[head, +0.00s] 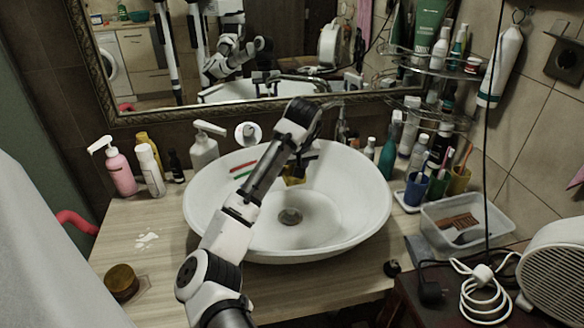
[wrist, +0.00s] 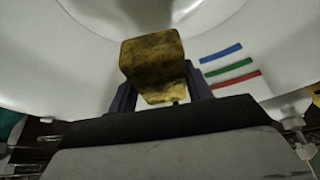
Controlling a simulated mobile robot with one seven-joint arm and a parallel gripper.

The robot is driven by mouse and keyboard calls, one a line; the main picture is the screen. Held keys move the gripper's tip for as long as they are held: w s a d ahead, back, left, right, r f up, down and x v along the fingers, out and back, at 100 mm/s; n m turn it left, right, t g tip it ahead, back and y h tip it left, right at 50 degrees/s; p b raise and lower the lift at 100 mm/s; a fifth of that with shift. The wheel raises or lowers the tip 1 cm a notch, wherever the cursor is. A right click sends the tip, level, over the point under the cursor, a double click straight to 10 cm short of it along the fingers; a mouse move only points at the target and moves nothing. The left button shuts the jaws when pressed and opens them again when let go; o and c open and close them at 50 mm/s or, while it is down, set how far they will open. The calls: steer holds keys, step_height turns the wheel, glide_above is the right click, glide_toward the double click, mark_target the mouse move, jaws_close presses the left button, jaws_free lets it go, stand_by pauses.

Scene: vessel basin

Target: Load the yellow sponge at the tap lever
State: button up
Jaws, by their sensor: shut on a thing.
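The yellow sponge (wrist: 153,66) is a blocky, dark-stained piece held between the two fingers of my gripper (wrist: 160,92) in the wrist view. In the head view the sponge (head: 294,178) shows partly behind my gripper (head: 297,166), above the back part of the white vessel basin (head: 345,215). My gripper is shut on the sponge. The tap (head: 341,125) stands behind the basin's back rim, partly hidden by my arm. I cannot clearly make out its lever.
Bottles, among them a pink pump bottle (head: 120,168) and a white pump bottle (head: 204,148), stand left of the basin. Cups with toothbrushes (head: 416,188) and a clear plastic box (head: 464,222) stand right. Coloured strips mark the inner basin wall. A framed mirror (head: 180,75) hangs behind.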

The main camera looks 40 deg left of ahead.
steer(key=shift+s+d+b, duration=0.1)
steer(key=shift+s+d, duration=0.5)
steer(key=shift+s, duration=0.35)
steer(key=shift+s+d+b, duration=0.15)
steer(key=shift+s+d, duration=0.4)
steer(key=shift+s, duration=0.35)
steer(key=shift+s+d+b, duration=0.1)
steer(key=shift+s+d, duration=0.5)
steer(key=shift+s, duration=0.35)
steer(key=shift+r, duration=0.1)
steer(key=s+d+r+p, duration=0.2)
steer(key=s+r+p, duration=0.1)
steer(key=s+p, duration=0.1)
steer(key=shift+d+r, duration=0.35)
steer(key=shift+r, duration=0.05)
steer(key=shift+s, duration=0.1)
